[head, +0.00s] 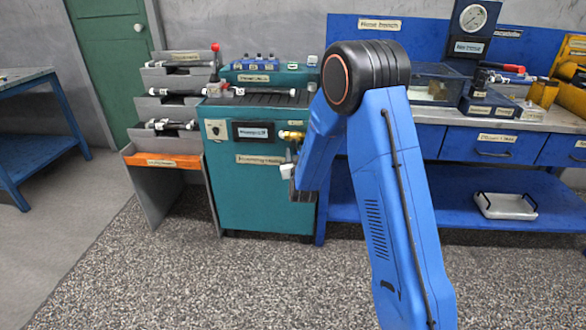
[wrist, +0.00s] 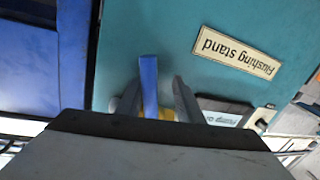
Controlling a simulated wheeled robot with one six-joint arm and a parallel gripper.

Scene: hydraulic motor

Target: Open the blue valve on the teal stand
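The teal stand (head: 240,200) stands left of my blue arm in the head view. Its brass valve body (head: 291,135) sticks out at its right front. In the wrist view the blue valve handle (wrist: 148,75) rises between the two fingers of my gripper (wrist: 158,92), closer to the left finger. The fingers are apart, with a gap on the right of the handle. A yellow part of the valve shows low between the fingers. The wrist view also shows the stand's teal front (wrist: 165,25). In the head view my arm hides the handle, and my gripper is hard to make out.
A grey rack (head: 165,105) with parts and a red-knobbed lever stands left of the stand. A blue workbench (head: 480,145) adjoins on the right, with a white tray (head: 505,206) on its lower shelf. The speckled floor in front is clear.

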